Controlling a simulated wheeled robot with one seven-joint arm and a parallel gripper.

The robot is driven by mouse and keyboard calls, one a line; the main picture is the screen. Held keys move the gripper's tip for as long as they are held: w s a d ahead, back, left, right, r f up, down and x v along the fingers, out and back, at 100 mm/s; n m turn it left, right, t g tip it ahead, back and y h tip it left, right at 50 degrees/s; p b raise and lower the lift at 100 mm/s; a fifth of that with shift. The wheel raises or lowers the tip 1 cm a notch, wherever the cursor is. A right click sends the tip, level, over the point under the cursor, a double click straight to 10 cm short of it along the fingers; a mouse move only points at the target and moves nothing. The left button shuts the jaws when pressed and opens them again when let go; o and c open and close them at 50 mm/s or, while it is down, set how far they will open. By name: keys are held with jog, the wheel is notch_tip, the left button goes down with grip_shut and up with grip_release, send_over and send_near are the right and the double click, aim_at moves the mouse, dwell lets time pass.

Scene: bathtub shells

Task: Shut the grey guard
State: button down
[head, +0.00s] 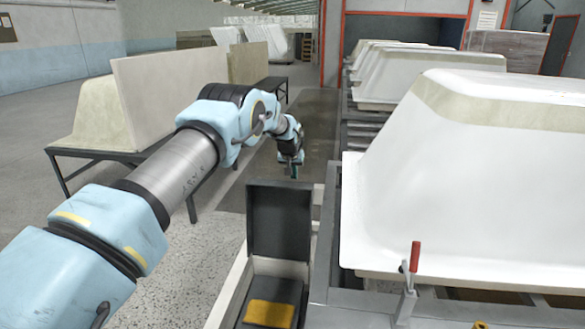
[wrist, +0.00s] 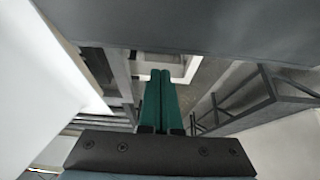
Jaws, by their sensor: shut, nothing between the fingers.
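The grey guard (head: 279,222) is a flat dark panel standing upright, raised at the far end of a dark foot-pedal housing. A yellow pedal (head: 269,313) shows uncovered in front of it. My gripper (head: 293,172) points down just beyond and above the guard's top edge in the head view; a small gap seems to separate them. In the wrist view its green fingers (wrist: 160,92) are together with nothing between them. A large dark grey surface (wrist: 210,25) fills the top of the wrist view, likely the guard close by; contact cannot be told.
A large white tub shell (head: 470,165) rests on a metal frame to the right, with a red-handled clamp (head: 414,258) at its near edge. A dark table (head: 112,156) with pale panels stands left. Open floor (head: 225,215) lies between table and frame.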

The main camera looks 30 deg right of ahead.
jog(key=s+a+p, duration=0.1)
jog(key=s+a+r+p, duration=0.1)
jog(key=s, duration=0.1)
jog(key=shift+a, duration=0.3)
dwell(0.3)
